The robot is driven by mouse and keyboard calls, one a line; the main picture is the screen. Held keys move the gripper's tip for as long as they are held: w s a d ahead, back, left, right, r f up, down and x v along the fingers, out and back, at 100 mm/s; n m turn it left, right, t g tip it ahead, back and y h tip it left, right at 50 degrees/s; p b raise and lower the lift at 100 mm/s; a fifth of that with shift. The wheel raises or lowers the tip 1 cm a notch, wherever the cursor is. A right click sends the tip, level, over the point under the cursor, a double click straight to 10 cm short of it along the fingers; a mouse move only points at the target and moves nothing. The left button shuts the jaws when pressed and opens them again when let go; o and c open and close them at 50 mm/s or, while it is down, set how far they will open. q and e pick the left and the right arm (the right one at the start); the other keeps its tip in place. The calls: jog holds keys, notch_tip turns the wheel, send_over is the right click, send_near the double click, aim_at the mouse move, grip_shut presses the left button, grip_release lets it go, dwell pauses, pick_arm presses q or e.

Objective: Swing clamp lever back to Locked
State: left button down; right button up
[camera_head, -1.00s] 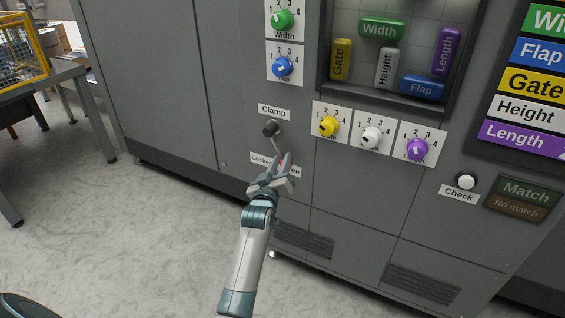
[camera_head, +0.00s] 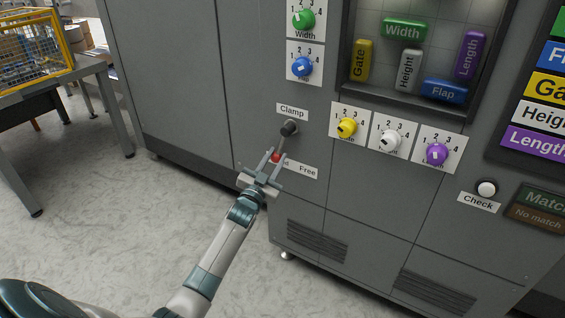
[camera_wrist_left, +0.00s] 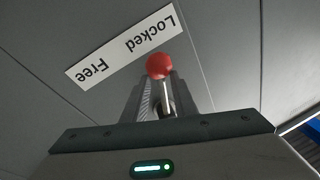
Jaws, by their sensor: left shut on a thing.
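The clamp lever (camera_head: 282,144) hangs from a dark round pivot (camera_head: 289,128) under the Clamp label (camera_head: 292,111). Its rod slants down and left to a red ball end. My left gripper (camera_head: 268,163) is shut on the lever, at the ball end. In the left wrist view the red ball (camera_wrist_left: 160,66) stands out between the fingertips, with the metal rod (camera_wrist_left: 166,98) between the fingers. The Locked/Free label (camera_head: 302,170) is behind the gripper, which hides most of the word Locked. In the left wrist view this label (camera_wrist_left: 124,46) appears upside down, with the ball nearer the word Locked.
Yellow (camera_head: 347,127), white (camera_head: 391,141) and purple (camera_head: 437,154) knobs sit to the right of the lever. A blue knob (camera_head: 302,67) is above it. A table (camera_head: 94,75) with a yellow cage stands at the left. The floor before the cabinet is clear.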

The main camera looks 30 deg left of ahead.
pick_arm(q)
jog(key=shift+a+r+m+h, duration=0.2)
jog(key=shift+a+m+h, duration=0.1)
jog(key=shift+a+m, duration=0.55)
jog(key=shift+a+r+m+h, duration=0.25)
jog(key=shift+a+m, duration=0.3)
jog(key=shift+m, duration=0.5)
jog(key=c, duration=1.7)
grip_release()
jog(key=shift+o, duration=1.2)
jog(key=shift+a+t, duration=0.1)
jog(key=shift+t, duration=0.2)
